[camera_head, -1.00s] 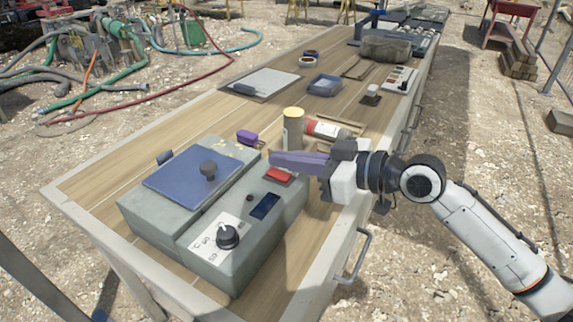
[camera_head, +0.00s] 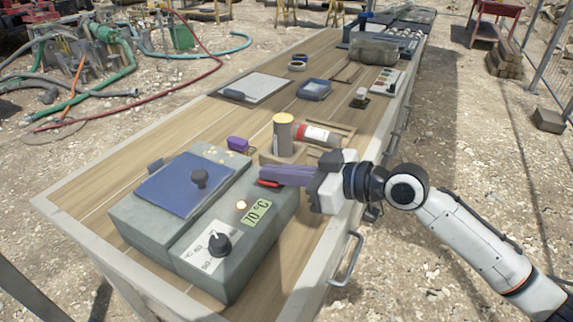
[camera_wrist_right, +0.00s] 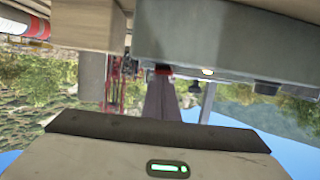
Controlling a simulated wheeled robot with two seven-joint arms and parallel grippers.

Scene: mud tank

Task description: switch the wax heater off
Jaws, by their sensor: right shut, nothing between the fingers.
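The wax heater (camera_head: 165,225) is a grey box at the near end of the bench, with a blue lid (camera_head: 186,184) and a black dial (camera_head: 219,244). Its display (camera_head: 256,213) is lit and reads 70 °C, and a small lamp (camera_head: 241,205) glows. The red rocker switch (camera_head: 268,183) is at the far right end of its panel, partly hidden by my right gripper (camera_head: 264,174). The right gripper is shut and empty, its tips at the switch; contact is hard to tell. In the right wrist view the red switch (camera_wrist_right: 163,71) shows at the fingertips. My left gripper is out of view.
Behind the heater stand a purple object (camera_head: 238,144), a yellow-capped cylinder (camera_head: 283,133) and a red-and-white cylinder (camera_head: 316,134), close to the right gripper. Trays and a clipboard (camera_head: 256,88) lie farther back. A drawer handle (camera_head: 347,262) sticks out on the right.

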